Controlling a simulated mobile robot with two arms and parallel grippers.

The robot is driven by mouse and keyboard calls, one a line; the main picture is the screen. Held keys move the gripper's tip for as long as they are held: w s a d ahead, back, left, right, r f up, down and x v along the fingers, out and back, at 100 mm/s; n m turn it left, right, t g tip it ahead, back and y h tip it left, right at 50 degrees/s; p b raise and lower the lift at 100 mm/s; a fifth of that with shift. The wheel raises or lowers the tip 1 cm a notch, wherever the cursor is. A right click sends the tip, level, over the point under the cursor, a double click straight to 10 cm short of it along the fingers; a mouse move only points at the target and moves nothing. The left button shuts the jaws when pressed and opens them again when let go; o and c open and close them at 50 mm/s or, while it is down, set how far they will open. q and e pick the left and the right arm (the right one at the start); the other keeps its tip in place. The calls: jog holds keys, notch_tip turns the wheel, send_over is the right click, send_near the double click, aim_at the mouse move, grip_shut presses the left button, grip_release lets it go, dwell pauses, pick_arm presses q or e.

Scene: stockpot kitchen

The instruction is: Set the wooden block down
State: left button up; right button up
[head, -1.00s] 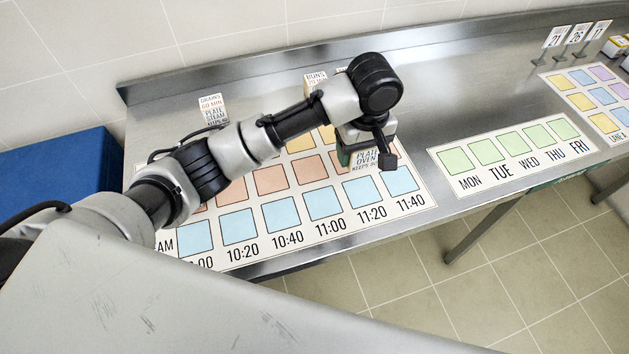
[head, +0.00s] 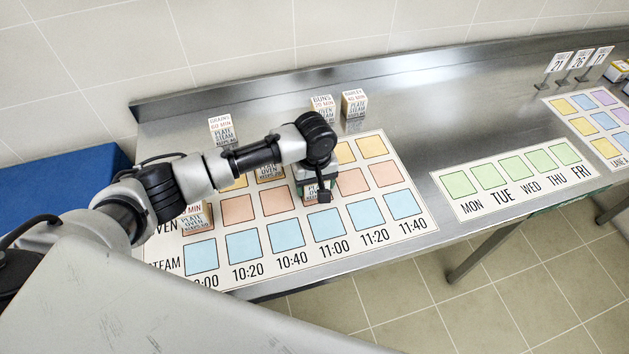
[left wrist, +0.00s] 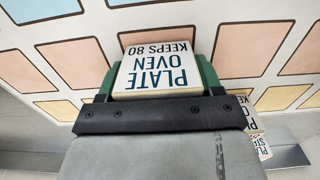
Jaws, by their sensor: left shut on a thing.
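My left gripper (head: 318,183) is shut on a wooden block (head: 310,189) lettered "PLATE OVEN". It is over the orange oven row of the printed time chart (head: 413,224), around the 11:00 column. The square under it is hidden. In the left wrist view, the block's white lettered face (left wrist: 157,68) sits between the green fingers of the left gripper (left wrist: 156,80), with chart squares beyond. I cannot tell whether the block touches the chart. My right gripper is not in view.
One block (head: 196,217) stands at the left of the oven row, and another (head: 270,172) in the yellow row, partly behind my arm. Grains (head: 222,132), buns (head: 322,108) and barley (head: 354,104) blocks stand along the back. A weekday chart (head: 510,178) lies right. Nearby orange squares are bare.

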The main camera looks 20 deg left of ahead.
pick_arm(q)
jog(key=shift+f, duration=0.15)
jog(key=shift+f, duration=0.15)
jog(key=o, duration=1)
notch_tip(320, 180, up, 12)
jog(key=shift+r+b, duration=0.15)
jog(key=shift+b, duration=0.55)
